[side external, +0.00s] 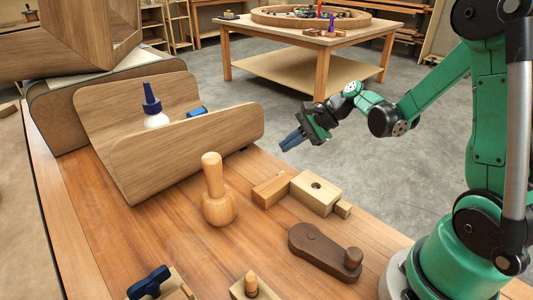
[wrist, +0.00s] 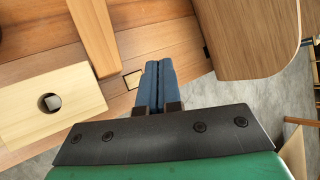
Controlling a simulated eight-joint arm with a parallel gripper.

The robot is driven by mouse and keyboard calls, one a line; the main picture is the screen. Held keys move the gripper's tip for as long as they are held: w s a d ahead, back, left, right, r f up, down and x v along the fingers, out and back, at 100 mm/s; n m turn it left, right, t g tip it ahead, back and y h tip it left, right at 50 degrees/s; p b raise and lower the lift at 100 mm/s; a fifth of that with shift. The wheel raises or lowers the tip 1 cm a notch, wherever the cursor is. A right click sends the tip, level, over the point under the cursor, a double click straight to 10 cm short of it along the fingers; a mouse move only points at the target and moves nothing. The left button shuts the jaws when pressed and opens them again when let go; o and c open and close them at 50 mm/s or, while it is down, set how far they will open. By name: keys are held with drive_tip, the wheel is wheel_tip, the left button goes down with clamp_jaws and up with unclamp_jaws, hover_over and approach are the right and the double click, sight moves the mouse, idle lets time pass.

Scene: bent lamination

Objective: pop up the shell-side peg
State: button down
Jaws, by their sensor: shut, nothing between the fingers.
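My gripper (side external: 291,141) is shut and empty, held in the air beyond the far right edge of the bench, right of the bent wooden shell (side external: 190,152). In the wrist view its blue fingers (wrist: 158,68) lie together. Just left of the fingertips, a small pale square inset (wrist: 132,78) sits about level with the bench top; I cannot tell for sure that it is the shell-side peg. The pale block (side external: 316,194) has a round hole in its top, and something pale shows inside that hole (wrist: 52,102). The shell's curved end (wrist: 250,35) is right of the fingers.
A wooden mallet (side external: 215,190), a reddish wood bar (side external: 271,190) and a dark lever with a knob (side external: 322,255) stand on the bench (side external: 110,240). A glue bottle (side external: 154,112) is inside the shell. A blue-handled part (side external: 149,282) and an upright peg (side external: 251,282) are at the front.

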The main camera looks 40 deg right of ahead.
drive_tip(key=shift+f, duration=2.6)
drive_tip(key=shift+f, duration=0.1)
drive_tip(key=shift+f, duration=0.35)
drive_tip(key=shift+r, duration=0.1)
drive_tip(key=shift+r, duration=0.35)
idle(0.3)
drive_tip(key=shift+r, duration=2.5)
